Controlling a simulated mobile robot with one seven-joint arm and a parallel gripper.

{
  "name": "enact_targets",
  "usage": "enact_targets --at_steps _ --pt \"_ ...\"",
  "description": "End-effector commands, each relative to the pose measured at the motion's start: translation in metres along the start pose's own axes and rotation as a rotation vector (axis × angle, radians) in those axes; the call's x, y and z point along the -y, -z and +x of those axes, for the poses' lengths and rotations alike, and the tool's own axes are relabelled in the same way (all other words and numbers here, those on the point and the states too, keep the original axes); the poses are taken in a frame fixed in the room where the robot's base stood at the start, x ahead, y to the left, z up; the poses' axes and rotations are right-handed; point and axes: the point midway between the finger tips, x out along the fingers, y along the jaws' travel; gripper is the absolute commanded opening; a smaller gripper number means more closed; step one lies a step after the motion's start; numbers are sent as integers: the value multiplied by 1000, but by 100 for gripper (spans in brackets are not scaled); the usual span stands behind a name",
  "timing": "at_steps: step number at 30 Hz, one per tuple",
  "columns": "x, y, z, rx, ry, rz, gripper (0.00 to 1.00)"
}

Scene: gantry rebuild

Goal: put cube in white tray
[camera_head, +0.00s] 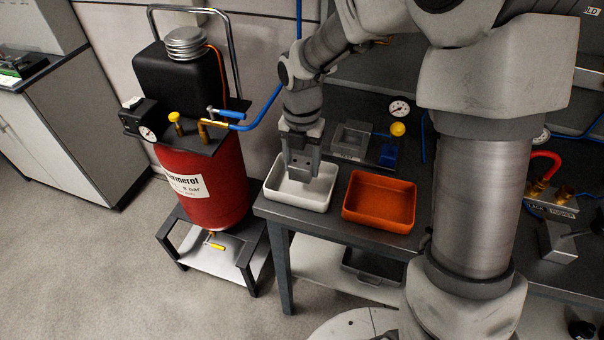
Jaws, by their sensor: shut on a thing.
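The white tray (296,194) stands at the left end of the dark bench, its rim and front wall in view. My gripper (304,176) points down over the white tray, with its fingers at or inside the tray's opening. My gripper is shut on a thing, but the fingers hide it. I cannot make out the cube or its colour. I cannot tell whether the fingers or the held thing touch the tray's floor.
An empty-looking orange tray (379,201) stands just right of the white tray. Behind are a grey block fixture (351,140), a gauge (399,108) and a yellow knob (397,129). A red tank (205,185) with blue hose stands left of the bench (335,230).

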Motion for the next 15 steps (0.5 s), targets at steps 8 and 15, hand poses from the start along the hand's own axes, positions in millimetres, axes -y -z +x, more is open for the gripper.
enact_targets --at_steps 8,15 --pt "0 0 36 -2 2 -1 0" --pt "0 0 36 0 0 0 0"
